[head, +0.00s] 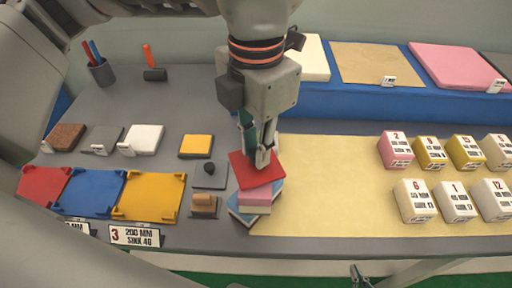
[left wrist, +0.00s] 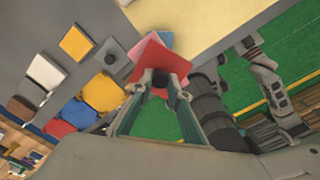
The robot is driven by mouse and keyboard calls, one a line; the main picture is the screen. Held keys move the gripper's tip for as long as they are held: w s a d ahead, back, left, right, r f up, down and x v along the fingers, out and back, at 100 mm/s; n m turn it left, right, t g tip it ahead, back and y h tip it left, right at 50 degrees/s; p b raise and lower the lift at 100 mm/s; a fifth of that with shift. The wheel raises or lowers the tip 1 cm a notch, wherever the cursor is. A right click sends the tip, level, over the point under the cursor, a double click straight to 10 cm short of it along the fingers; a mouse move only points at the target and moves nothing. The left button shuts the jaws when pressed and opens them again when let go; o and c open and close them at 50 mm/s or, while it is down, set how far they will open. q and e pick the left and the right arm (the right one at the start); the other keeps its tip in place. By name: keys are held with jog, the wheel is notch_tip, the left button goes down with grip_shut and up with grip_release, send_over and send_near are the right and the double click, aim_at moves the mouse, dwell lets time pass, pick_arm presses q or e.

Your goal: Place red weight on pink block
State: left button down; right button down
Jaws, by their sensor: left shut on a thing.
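The red weight (head: 243,170) is a flat red square, held by my left gripper (head: 263,160), whose fingers are shut at its top. In the left wrist view the red weight (left wrist: 152,55) lies at the fingertips (left wrist: 161,84), with a dark knob between them. The pink block (head: 254,196) is directly below the red weight, on a small stack with light blue plates (head: 240,216). Whether the weight touches the pink block is hard to tell. My right gripper (head: 359,276) is small at the bottom edge, its jaw state unclear.
Red, blue and yellow trays (head: 149,197) lie farther left. Numbered boxes (head: 415,200) stand right on the cream mat (head: 330,190), whose middle is clear.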

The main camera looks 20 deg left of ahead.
pick_arm(q)
jog(key=shift+f, duration=0.4)
jog(key=shift+f, duration=0.15)
jog(key=c, duration=1.9)
grip_release()
notch_tip(320, 180, up, 12)
jog(key=shift+r, duration=0.2)
jog(key=shift+s+f, duration=0.1)
